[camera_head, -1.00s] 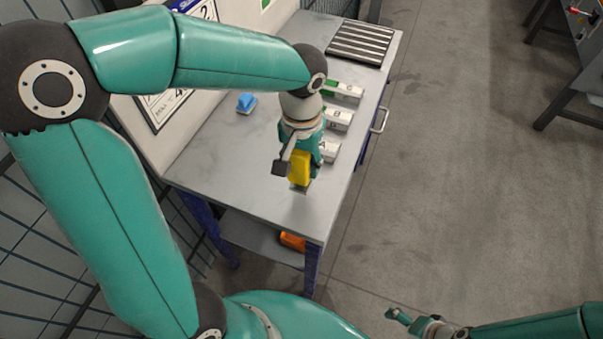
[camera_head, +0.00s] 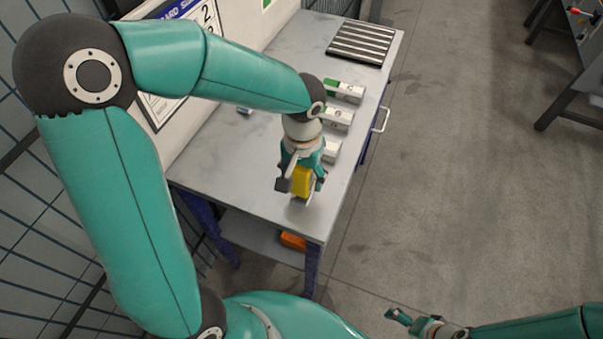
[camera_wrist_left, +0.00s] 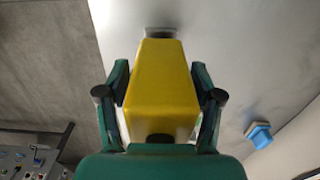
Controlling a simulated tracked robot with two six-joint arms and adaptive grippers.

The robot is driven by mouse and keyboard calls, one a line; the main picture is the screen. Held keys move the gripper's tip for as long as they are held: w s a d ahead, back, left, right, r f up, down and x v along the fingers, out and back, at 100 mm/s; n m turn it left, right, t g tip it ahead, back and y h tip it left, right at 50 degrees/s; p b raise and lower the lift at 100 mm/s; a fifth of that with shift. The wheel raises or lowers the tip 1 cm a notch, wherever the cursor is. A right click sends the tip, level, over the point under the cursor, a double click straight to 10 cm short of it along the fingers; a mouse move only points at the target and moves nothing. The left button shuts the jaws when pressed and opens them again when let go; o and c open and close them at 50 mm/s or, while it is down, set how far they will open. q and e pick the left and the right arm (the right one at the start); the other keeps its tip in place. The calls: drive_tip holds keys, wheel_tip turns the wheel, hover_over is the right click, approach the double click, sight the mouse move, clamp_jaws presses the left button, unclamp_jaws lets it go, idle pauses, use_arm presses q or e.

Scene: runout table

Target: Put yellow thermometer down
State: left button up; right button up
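The yellow thermometer (camera_head: 302,181) is upright at the near end of the grey table (camera_head: 250,195), its lower end at or very close to the top. My left gripper (camera_head: 305,182) is around it from above. In the left wrist view the thermometer (camera_wrist_left: 160,90) lies between the two fingers (camera_wrist_left: 160,82), with narrow gaps beside the fingertips. The gripper looks open, with its fingers spread. My right gripper (camera_head: 398,318) is at the bottom of the head view, away from the table; its opening is too small to judge.
White labelled blocks (camera_head: 337,119) stand in a row along the table's right side. A ribbed dark tray (camera_head: 360,44) lies at the far end. A blue object (camera_wrist_left: 260,134) lies near the wall board. An orange object (camera_head: 293,240) is on the lower shelf.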

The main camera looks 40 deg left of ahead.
use_arm(q)
drive_tip(key=shift+r, duration=0.1)
wheel_tip(320, 180, up, 12)
idle(0.7)
idle(0.4)
